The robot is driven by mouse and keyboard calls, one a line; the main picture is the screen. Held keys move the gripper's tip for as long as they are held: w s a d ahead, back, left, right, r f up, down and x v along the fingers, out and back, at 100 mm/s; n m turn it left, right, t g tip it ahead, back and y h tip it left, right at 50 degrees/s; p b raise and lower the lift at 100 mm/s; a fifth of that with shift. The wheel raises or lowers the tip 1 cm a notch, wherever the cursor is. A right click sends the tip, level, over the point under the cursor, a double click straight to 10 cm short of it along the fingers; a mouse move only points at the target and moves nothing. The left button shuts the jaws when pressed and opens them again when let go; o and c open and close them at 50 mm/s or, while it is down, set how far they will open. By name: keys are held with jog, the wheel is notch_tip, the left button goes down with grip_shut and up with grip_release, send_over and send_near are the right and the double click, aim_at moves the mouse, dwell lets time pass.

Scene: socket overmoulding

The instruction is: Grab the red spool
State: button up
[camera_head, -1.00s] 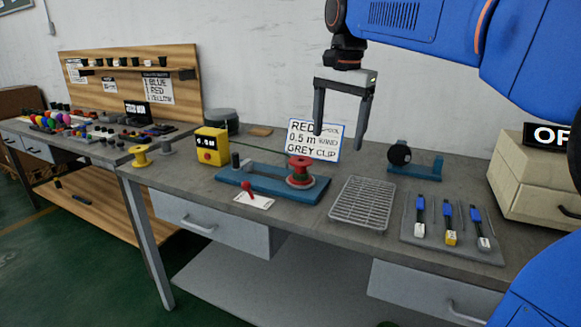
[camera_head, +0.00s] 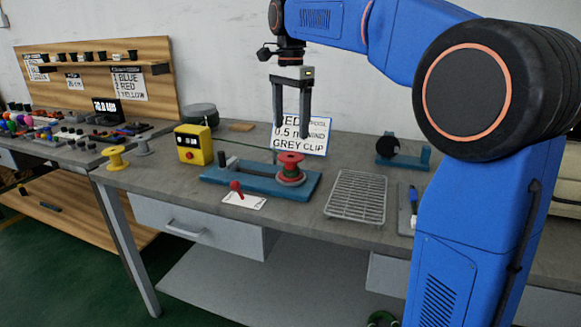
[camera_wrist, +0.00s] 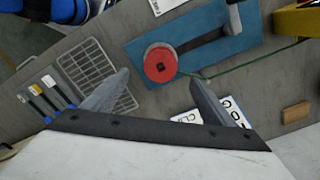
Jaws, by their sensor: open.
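The red spool (camera_head: 291,168) stands upright on the right end of a blue base plate (camera_head: 215,178) on the bench. In the wrist view its round red top (camera_wrist: 161,64) shows with a small dark square hole in the middle, and a green strand runs from it to the right. My gripper (camera_head: 291,150) is open and empty, pointing down, and appears above and behind the spool in the head view. In the wrist view the spool lies ahead of and between the two spread fingers (camera_wrist: 155,95), apart from both.
A yellow box (camera_head: 193,145) stands left of the plate, and a sign (camera_head: 318,137) stands behind the spool. A wire rack (camera_head: 356,197) is to its right, with a blue holder (camera_head: 405,155) behind. A red-handled lever (camera_head: 238,190) is in front.

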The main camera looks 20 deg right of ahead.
aim_at(291, 156)
jog(key=f, duration=1)
jog(key=shift+w+d+f, duration=0.15)
jog(key=shift+w+f, duration=0.05)
jog(key=shift+f, duration=0.05)
jog(key=c, duration=1.1)
